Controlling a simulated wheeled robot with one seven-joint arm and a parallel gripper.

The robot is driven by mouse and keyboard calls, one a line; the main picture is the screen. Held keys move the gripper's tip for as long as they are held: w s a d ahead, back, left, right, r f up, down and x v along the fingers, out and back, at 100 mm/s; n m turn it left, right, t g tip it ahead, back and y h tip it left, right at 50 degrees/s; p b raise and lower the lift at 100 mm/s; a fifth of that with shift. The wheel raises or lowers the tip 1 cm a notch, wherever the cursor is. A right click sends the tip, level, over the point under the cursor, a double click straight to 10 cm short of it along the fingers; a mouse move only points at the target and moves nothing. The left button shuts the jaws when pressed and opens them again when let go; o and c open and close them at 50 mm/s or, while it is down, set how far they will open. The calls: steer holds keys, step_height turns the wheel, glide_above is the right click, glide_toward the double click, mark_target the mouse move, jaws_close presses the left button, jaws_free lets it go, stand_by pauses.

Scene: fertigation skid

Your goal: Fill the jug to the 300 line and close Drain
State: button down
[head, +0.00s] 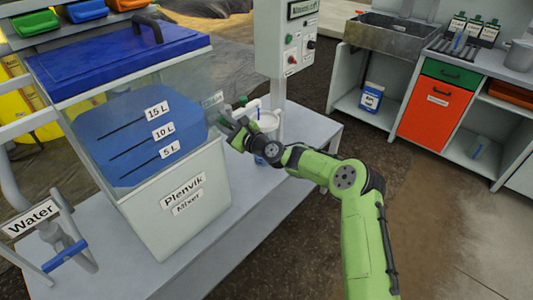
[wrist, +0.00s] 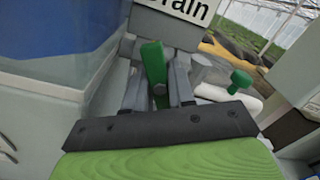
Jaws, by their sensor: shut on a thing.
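The Drain label (wrist: 190,8) is at the top of the wrist view, with a green lever (wrist: 153,62) just below it. My gripper (wrist: 158,88) is shut on this lever, one finger on each side. In the head view my gripper (head: 236,126) is at the right side of the mixer tank (head: 185,225). A pale, jug-like container (head: 268,122) stands just beyond it, partly hidden by my arm. Its 300 line and its level cannot be made out. The tank holds blue liquid, its surface above the 15 L mark.
A blue-handled Water valve (head: 65,256) is at the lower left. A control box (head: 287,40) stands behind the bench (head: 318,130). A sink (head: 388,35) and a cabinet with an orange door (head: 436,110) are at the right. The floor between is open.

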stand_by(0.3)
steer(key=shift+r+m+p, duration=0.2)
steer(key=shift+m+p, duration=0.5)
steer(key=shift+p, duration=0.45)
steer(key=shift+r+m+p, duration=0.1)
steer(key=shift+m+p, duration=0.8)
steer(key=shift+p, duration=0.2)
steer(key=shift+m+p, duration=0.8)
steer(key=shift+m, duration=0.1)
steer(key=shift+f+m+p, duration=0.25)
steer(key=shift+m+p, duration=0.15)
steer(key=shift+m, duration=0.5)
steer(key=c, duration=0.9)
jaws_free()
steer(key=shift+f, duration=0.1)
